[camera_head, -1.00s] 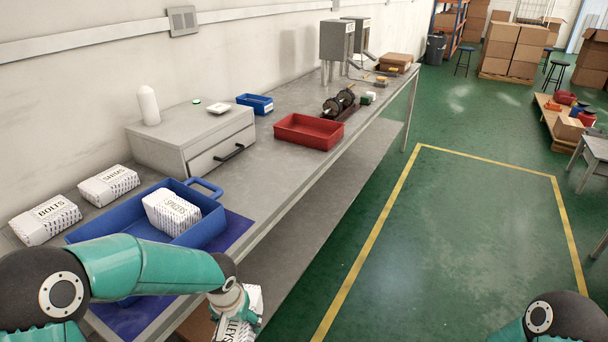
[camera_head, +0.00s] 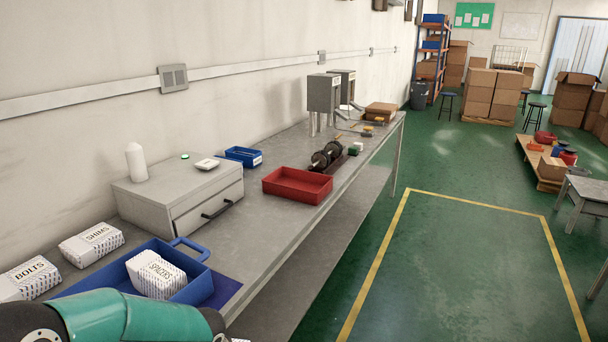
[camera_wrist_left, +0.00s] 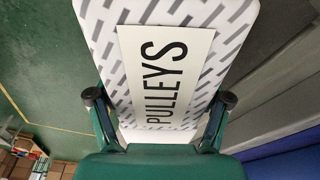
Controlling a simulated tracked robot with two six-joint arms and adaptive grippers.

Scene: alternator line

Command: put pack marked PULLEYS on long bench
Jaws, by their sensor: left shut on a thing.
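The pack marked PULLEYS (camera_wrist_left: 200,20), white with grey dashes, fills the upper middle of the left wrist view. My left gripper (camera_wrist_left: 158,100) is shut on it, a finger at each side. In the head view my left arm crosses the lower left corner; its gripper is below the frame. The long bench (camera_head: 245,225) runs along the wall from the lower left to the back. In the left wrist view, grey surfaces and a blue strip lie to the right of the pack. My right gripper is in neither current view.
A blue tray (camera_head: 112,272) on the bench holds the SPACERS pack (camera_head: 157,274). SHIMS (camera_head: 92,244) and BOLTS (camera_head: 30,278) packs lie beside it. A drawer unit (camera_head: 180,200) and red bin (camera_head: 297,186) stand farther along. Bare bench top shows between the blue tray and red bin.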

